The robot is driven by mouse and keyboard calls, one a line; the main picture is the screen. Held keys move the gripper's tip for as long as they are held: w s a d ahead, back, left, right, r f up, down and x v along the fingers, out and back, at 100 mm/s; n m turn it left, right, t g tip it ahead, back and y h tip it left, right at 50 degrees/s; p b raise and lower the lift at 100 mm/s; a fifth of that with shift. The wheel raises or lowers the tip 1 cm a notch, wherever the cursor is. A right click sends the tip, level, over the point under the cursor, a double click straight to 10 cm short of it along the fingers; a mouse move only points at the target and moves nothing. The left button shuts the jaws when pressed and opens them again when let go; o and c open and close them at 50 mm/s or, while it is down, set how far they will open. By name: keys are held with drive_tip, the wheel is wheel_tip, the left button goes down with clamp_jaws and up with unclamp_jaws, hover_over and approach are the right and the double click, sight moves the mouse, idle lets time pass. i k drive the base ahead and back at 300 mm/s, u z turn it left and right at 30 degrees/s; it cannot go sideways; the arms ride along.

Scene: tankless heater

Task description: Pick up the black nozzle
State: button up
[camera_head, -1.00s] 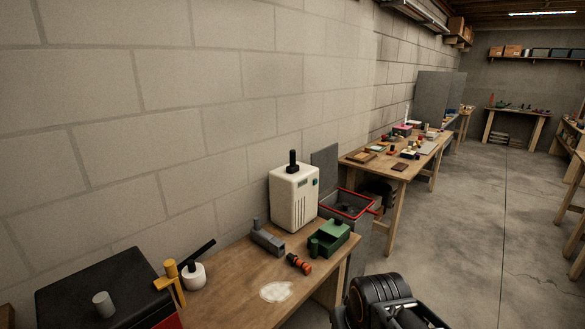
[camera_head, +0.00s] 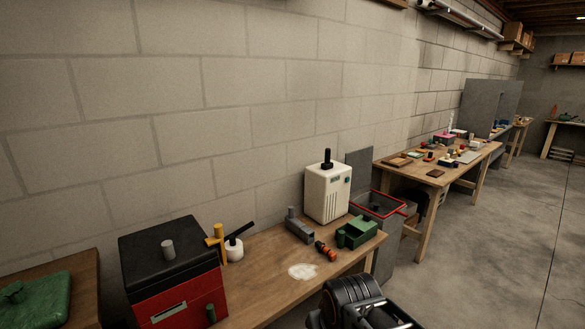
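A black nozzle-like piece (camera_head: 327,159) stands upright on top of a white box-shaped heater (camera_head: 326,194). The heater stands at the back of the wooden workbench, near the block wall. A black handle-like bar (camera_head: 241,228) also shows, tilted above a white round pot (camera_head: 234,249). My arm shows at the bottom edge, in front of the bench and well apart from the heater. Its dark end part (camera_head: 378,314) is cut off by the frame, so I cannot make out the fingertips or anything held.
On the bench (camera_head: 262,285) are a grey tool (camera_head: 299,228), a green box (camera_head: 356,233), an orange-and-black piece (camera_head: 326,251) and a pale patch. A red-and-black toolbox (camera_head: 172,270) stands left. A red-rimmed bin (camera_head: 402,212) is right. Open floor (camera_head: 500,250) lies further right.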

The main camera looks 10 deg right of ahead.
sight(327, 165)
drive_tip(key=z, duration=1)
drive_tip(key=i, duration=0.75)
drive_tip(key=z, duration=0.7)
drive_tip(key=i, duration=1)
drive_tip(key=u, duration=0.4)
drive_tip(key=i, duration=0.85)
drive_tip(key=u, duration=0.7)
